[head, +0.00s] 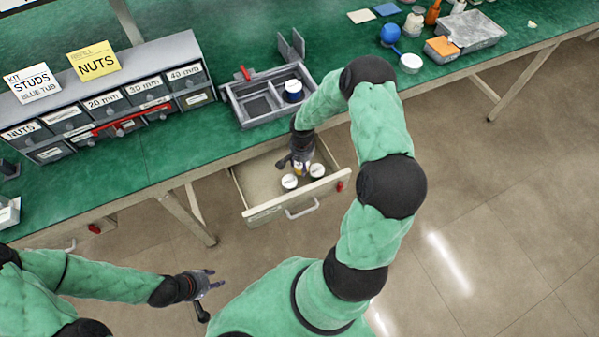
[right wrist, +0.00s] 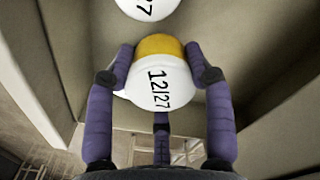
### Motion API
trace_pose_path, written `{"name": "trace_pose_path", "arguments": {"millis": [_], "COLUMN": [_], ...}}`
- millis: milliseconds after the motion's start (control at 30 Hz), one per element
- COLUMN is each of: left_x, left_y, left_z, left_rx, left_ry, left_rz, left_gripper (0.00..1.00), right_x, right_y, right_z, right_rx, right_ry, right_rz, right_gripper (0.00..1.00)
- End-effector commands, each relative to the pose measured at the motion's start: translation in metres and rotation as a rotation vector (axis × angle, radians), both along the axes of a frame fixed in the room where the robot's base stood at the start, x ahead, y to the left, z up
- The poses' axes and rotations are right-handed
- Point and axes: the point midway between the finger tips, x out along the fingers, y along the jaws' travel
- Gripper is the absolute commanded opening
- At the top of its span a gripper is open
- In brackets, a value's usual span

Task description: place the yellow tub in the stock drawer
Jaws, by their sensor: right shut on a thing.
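The yellow tub (right wrist: 158,46) has a white lid marked 12/27 and sits between the fingers of my right gripper (right wrist: 160,75) in the right wrist view. That gripper (head: 298,163) is shut on it from above, inside the open stock drawer (head: 262,211). In the head view only a small yellow patch of the tub (head: 299,170) shows below the fingers. I cannot tell whether it touches the drawer floor. My left gripper (head: 211,280) is open and empty, low at the left, away from the bench.
Two white-lidded tubs (head: 290,182) (head: 317,170) stand in the drawer close to my right gripper; one lid (right wrist: 148,5) shows in the wrist view. Above are a grey divided tray (head: 262,122) with a blue tub (head: 293,91) and a labelled drawer cabinet (head: 110,90). The drawer's left part is bare.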

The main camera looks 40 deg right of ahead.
Motion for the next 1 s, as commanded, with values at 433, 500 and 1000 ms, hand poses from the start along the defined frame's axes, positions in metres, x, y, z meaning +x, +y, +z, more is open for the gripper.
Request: {"name": "trace_pose_path", "arguments": {"millis": [433,500,1000], "left_x": [0.0,0.0,0.0], "left_y": [0.0,0.0,0.0], "left_z": [-0.018,-0.017,-0.02], "left_rx": [0.0,0.0,0.0], "left_ry": [0.0,0.0,0.0], "left_rz": [0.0,0.0,0.0], "left_gripper": [0.4,0.4,0.4], "right_x": [0.001,0.001,0.001], "right_y": [0.0,-0.001,0.0], "right_z": [-0.047,-0.047,-0.049], "right_rx": [-0.001,-0.002,-0.001], "right_ry": [-0.002,-0.003,-0.002], "right_rz": [0.001,0.001,0.001], "right_gripper": [0.18,0.18,0.77]}}
